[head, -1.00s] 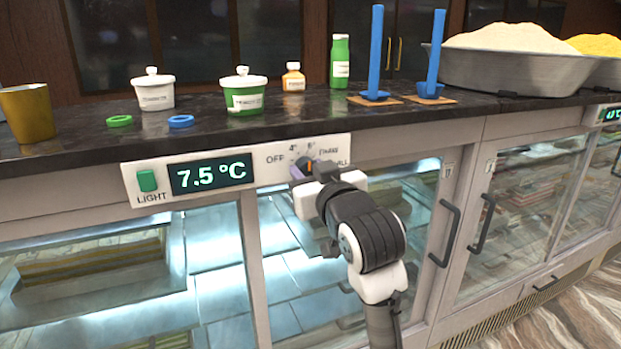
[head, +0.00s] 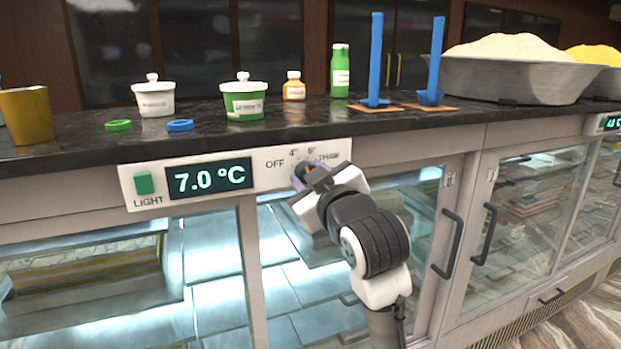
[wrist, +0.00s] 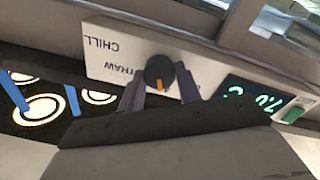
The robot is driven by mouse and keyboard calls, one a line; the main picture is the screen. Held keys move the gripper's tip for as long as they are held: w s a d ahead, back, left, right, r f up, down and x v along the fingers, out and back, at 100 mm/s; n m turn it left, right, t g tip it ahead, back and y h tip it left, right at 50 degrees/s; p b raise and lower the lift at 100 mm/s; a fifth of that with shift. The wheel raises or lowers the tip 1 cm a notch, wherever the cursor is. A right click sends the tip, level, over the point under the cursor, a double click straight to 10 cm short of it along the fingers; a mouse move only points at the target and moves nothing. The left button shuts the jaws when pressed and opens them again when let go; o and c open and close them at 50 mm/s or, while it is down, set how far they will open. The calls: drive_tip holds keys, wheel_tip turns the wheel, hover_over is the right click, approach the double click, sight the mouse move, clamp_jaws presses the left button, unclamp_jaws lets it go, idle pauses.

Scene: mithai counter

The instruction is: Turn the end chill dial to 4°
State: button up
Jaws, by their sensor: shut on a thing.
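The chill dial (head: 305,169) is a dark round knob with an orange pointer, on the white control panel (head: 262,181) under the counter edge. OFF, 4°, 6° and THAW labels show around it. In the wrist view the dial (wrist: 158,70) sits between the two finger tips, its orange pointer towards the picture's bottom, slightly right. My gripper (wrist: 160,85) is shut on the dial; in the head view my gripper (head: 306,178) partly covers it. I cannot tell the exact mark the pointer meets. The green display (head: 209,179) reads 7.0 °C.
A green LIGHT switch (head: 144,184) is at the panel's left end. Glass doors with dark handles (head: 453,244) lie below and right. Lidded tubs (head: 243,100), bottles (head: 340,72) and blue posts (head: 375,60) stand on the dark counter above.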

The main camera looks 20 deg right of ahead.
drive_tip(key=o, duration=1)
drive_tip(key=shift+s, duration=0.15)
drive_tip(key=s+b, duration=0.1)
drive_tip(key=s, duration=1.2)
drive_tip(key=shift+s+f+b, duration=0.15)
drive_tip(key=shift+s+b, duration=0.15)
drive_tip(key=shift+b, duration=0.1)
